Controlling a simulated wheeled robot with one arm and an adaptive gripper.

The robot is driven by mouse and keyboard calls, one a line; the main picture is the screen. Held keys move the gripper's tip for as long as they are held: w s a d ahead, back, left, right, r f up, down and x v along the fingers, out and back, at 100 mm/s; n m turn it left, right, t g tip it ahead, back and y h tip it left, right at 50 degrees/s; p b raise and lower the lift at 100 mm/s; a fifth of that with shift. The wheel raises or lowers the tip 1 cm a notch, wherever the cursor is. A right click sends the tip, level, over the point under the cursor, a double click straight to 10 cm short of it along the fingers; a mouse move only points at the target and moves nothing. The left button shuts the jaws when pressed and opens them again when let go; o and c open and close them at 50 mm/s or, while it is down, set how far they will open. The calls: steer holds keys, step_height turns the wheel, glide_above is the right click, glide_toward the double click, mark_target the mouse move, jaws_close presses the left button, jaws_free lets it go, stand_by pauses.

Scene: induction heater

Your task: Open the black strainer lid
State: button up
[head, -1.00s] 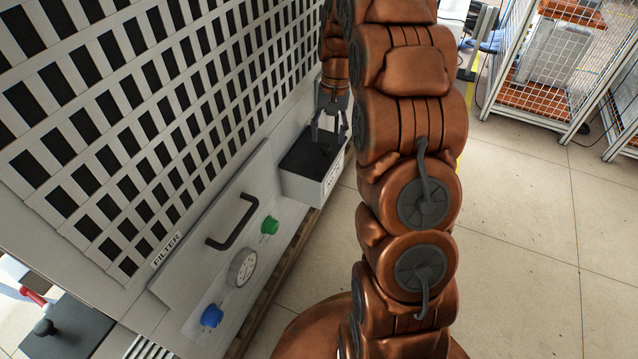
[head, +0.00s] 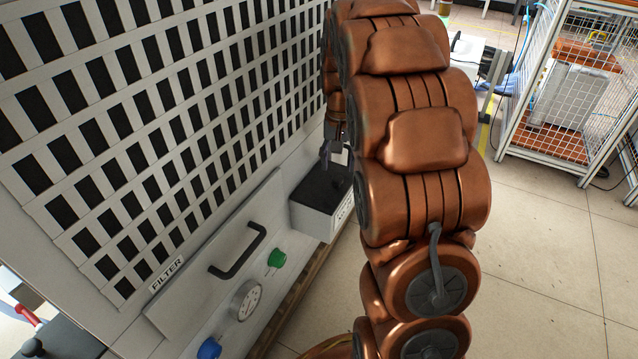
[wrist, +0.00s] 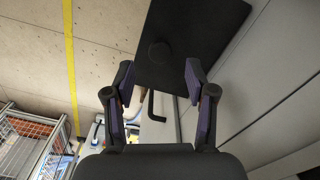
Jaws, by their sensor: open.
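The black strainer lid (head: 318,188) is the dark top of a white box on the front of the machine. In the wrist view the lid (wrist: 190,35) is a dark square plate with a round black knob (wrist: 159,53) on it. My gripper (wrist: 158,76) is open and empty, with its two fingers apart to either side below the knob in the picture. It does not appear to touch the knob. In the head view my gripper (head: 328,152) is just above the lid and partly hidden by my arm, which also covers part of the box.
A slatted machine wall (head: 150,130) rises behind. Open floor (head: 540,240) lies to the right.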

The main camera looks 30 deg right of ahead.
mark_target(337, 178)
step_height(337, 178, up, 4)
steer(key=shift+f+p, duration=0.2)
steer(key=shift+p, duration=0.25)
steer(key=s+a+r+n+p, duration=0.2)
steer(key=s+a+r+p, duration=0.2)
steer(key=s+a, duration=0.4)
steer(key=s+a+r+n+g+p, duration=0.1)
steer(key=s+a+r+n+p, duration=0.1)
steer(key=s+a+r+p, duration=0.2)
steer(key=shift+s+a+r+g+p, duration=0.3)
steer(key=shift+s+a+r+p, duration=0.15)
steer(key=shift+s+a, duration=1.75)
steer(key=shift+s+d, duration=0.3)
steer(key=shift+d, duration=0.05)
steer(key=s+a+r+n+p, duration=0.1)
steer(key=s+r+p, duration=0.5)
steer(key=r+p, duration=0.6)
steer(key=s+a+r+n+p, duration=0.2)
steer(key=s+r+p, duration=0.5)
steer(key=r+p, duration=0.5)
steer(key=shift+a+r+p, duration=0.2)
steer(key=shift+a+p, duration=0.4)
steer(key=shift+a, duration=0.1)
steer(key=shift+s+r+p, duration=0.35)
steer(key=shift+p, duration=0.05)
